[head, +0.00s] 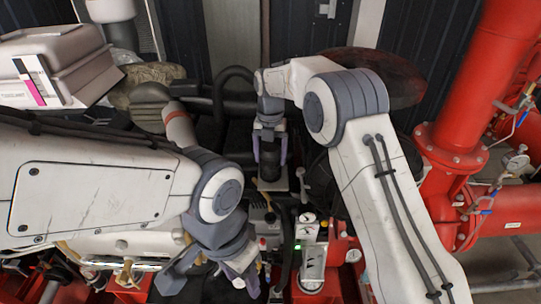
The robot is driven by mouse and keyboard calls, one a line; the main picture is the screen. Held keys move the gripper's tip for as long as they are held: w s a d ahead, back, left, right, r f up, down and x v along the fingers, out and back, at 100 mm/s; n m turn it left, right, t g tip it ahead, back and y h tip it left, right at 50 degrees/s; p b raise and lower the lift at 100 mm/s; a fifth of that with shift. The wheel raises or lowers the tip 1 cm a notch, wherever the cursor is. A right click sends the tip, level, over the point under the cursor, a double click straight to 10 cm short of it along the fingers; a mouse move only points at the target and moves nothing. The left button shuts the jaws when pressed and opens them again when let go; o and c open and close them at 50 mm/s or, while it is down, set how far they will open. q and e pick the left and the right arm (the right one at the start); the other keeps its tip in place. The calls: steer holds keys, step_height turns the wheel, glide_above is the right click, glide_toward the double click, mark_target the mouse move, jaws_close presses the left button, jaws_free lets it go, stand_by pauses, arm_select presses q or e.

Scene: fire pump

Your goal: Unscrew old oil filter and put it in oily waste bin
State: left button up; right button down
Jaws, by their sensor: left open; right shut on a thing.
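A dark cylinder, seemingly the old oil filter (270,157), stands upright near the middle of the head view. My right gripper (270,150) reaches down from above with its fingers on both sides of it, shut on it. I cannot tell whether the filter is still seated on the engine part below it. My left gripper (246,279) is lower in the view, open, tilted downward and apart from the filter. My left forearm and wrist hide much of the left side. I cannot make out an oily waste bin.
Large red pipes (463,130) with gauges and small valves stand at the right. A white box (62,62) sits at the upper left. A small panel with a gauge (309,228) and red engine frame parts lie close below the filter. Dark hoses crowd the area behind.

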mark_target(270, 152)
steer(key=shift+r, duration=0.15)
steer(key=shift+r, duration=2.45)
steer(key=shift+s+r+b, duration=0.15)
steer(key=shift+s+b, duration=0.85)
steer(key=shift+s, duration=0.1)
steer(key=shift+s+r+b, duration=0.25)
steer(key=shift+s+b, duration=0.15)
steer(key=shift+s, duration=0.4)
steer(key=shift+s+r+b, duration=0.3)
steer(key=shift+s+b, duration=0.1)
steer(key=shift+s, duration=0.4)
steer(key=shift+s+r+b, duration=0.25)
steer(key=shift+s+b, duration=0.15)
steer(key=shift+s, duration=0.4)
